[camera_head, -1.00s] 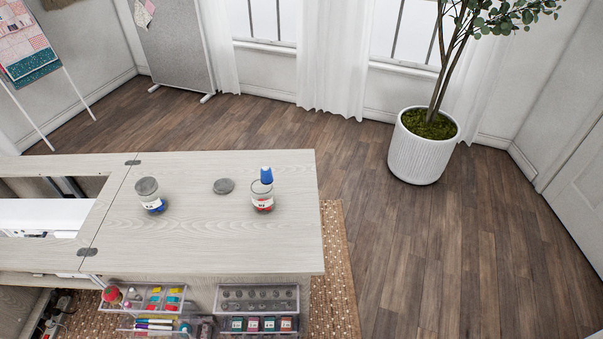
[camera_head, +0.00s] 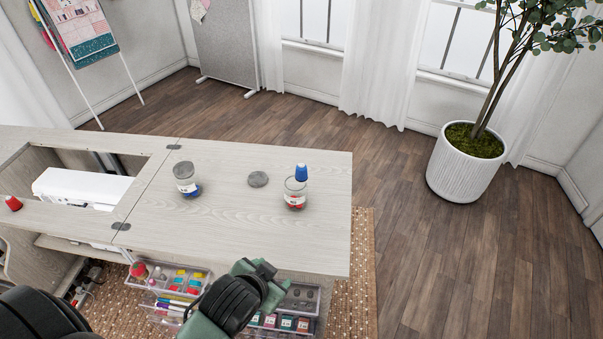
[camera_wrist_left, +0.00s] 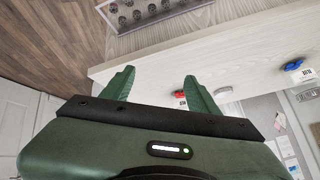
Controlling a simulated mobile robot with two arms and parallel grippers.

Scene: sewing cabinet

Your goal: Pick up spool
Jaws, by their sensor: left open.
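A blue spool (camera_head: 301,172) sits at the top of the right glass jar (camera_head: 290,192), which has red contents low inside. The left glass jar (camera_head: 184,184) has a grey lid and something blue at its bottom. A red spool-like piece (camera_head: 13,203) stands at the far left on the cabinet. My left gripper (camera_head: 265,267) is in front of the cabinet top's near edge, apart from the jars. Small blue (camera_wrist_left: 293,65) and red (camera_wrist_left: 180,93) items show beyond. My right gripper is not in view.
A loose grey lid (camera_head: 258,180) lies between the jars on the wooden cabinet top (camera_head: 230,227). Clear trays (camera_head: 170,278) with coloured supplies hang below its front edge. A white machine (camera_head: 80,188) sits in the left recess. The top's front part is clear.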

